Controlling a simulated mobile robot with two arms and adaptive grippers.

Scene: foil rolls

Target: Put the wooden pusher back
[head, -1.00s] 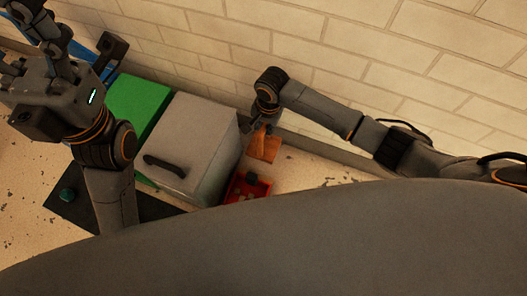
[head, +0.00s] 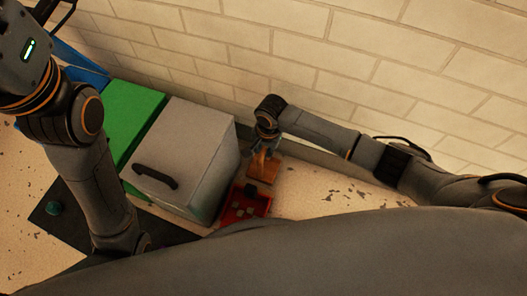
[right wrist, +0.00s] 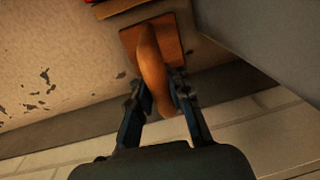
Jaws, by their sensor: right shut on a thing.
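The wooden pusher (right wrist: 153,65) is an orange-brown, rounded wooden piece between the fingers of my right gripper (right wrist: 155,98) in the right wrist view. My right gripper is shut on it. A flat brown wooden piece (right wrist: 177,45) lies directly behind it; I cannot tell whether the two are joined or only touching. In the head view, my right gripper (head: 266,146) is close to the wall, over the brown wood (head: 264,170) on the counter. My left gripper is mostly cut off at the top left, and its fingers cannot be made out clearly.
A grey box (head: 195,150) with a dark handle stands left of the wood, with a green box (head: 130,110) beyond it. A dark mat (head: 45,215) lies at left. The counter at right (head: 330,185) is clear.

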